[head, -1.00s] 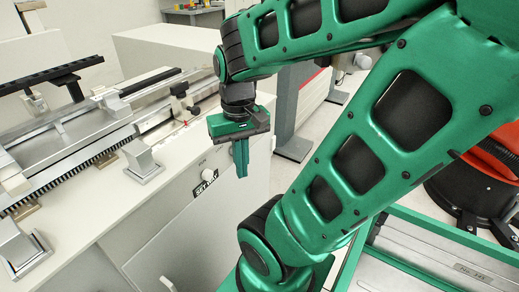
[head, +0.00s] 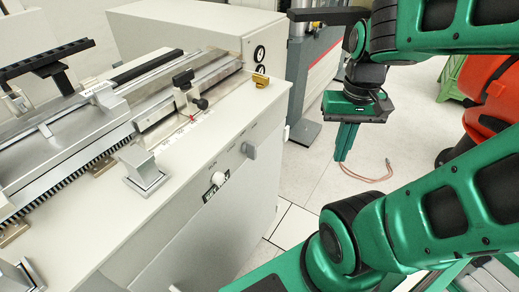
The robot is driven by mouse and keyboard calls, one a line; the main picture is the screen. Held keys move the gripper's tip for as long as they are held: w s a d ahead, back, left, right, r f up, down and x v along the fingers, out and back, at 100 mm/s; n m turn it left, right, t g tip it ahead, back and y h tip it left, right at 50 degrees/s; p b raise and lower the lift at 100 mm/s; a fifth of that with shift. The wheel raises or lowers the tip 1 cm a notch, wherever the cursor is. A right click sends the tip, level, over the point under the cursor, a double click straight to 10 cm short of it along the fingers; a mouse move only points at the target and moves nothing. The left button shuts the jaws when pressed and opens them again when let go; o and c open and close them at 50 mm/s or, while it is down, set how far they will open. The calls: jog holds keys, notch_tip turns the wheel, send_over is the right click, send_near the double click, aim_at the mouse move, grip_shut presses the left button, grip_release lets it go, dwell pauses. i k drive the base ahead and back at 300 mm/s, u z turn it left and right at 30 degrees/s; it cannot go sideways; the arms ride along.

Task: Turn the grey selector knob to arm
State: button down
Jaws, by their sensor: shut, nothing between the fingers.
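The grey selector knob (head: 250,151) sticks out from the upper front face of the white machine (head: 240,215). Small dark lettering stands above it, too small to read. The knob's exact pointing direction is hard to tell. My gripper (head: 342,157) is shut and empty, with its green fingers pointing down. In the picture it is to the right of the knob, clearly apart from it, over the pale floor.
A round white knob (head: 218,179) sits left of the grey knob above a black label plate (head: 215,190). A brass block (head: 261,79) stands on the machine's top edge. A pinkish cable (head: 370,177) lies on the floor. A red-and-black object (head: 490,95) is at the right.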

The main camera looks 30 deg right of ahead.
aim_at(250, 148)
jog(key=k, duration=1.35)
jog(key=u, duration=0.4)
jog(key=i, duration=0.95)
jog(key=z, duration=0.15)
